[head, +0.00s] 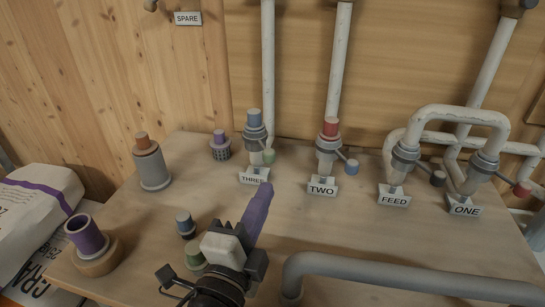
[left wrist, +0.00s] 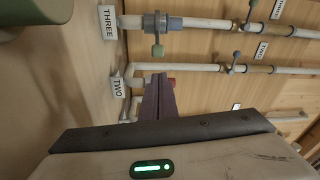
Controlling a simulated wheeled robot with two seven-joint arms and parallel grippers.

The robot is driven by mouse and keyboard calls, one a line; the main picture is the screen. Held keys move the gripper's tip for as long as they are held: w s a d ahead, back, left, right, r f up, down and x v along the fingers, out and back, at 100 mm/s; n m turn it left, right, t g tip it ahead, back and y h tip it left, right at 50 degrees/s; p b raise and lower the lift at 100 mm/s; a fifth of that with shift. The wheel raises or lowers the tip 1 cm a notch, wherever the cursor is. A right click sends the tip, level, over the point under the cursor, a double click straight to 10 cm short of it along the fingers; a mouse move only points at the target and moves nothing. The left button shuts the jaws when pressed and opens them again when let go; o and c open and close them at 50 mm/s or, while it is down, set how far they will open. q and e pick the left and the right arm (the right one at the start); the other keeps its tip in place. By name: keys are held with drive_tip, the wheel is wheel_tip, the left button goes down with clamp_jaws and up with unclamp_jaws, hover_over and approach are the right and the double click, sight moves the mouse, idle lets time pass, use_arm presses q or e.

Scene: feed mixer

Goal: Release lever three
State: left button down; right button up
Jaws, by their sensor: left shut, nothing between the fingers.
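Valve three stands at the back of the table, with a grey collar and a blue cap (head: 254,118) on its pipe stub. Its lever has a pale green knob (head: 269,155), which points to the front right above the THREE label (head: 254,176). In the left wrist view the green knob (left wrist: 157,51) hangs off the grey-blue collar, clear of my fingers. My left gripper (head: 264,190) has purple fingers, shut and empty, just in front of the THREE label and apart from the lever. The fingers also show in the left wrist view (left wrist: 159,92). My right gripper is not in view.
A thick grey pipe (head: 400,276) crosses the front right. Loose capped fittings (head: 152,166) stand to the left, beside a sack (head: 35,215).

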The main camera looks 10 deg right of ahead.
sight(264, 149)
use_arm(q)
drive_tip(key=shift+w, duration=0.15)
drive_tip(key=x, duration=0.9)
drive_tip(key=shift+w+d, duration=0.2)
drive_tip(key=shift+w, duration=0.2)
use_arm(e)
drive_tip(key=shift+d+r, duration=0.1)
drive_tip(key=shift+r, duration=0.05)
use_arm(q)
drive_tip(key=shift+w+a+p, duration=0.1)
drive_tip(key=shift+a+p, duration=0.05)
drive_tip(key=shift+p, duration=0.15)
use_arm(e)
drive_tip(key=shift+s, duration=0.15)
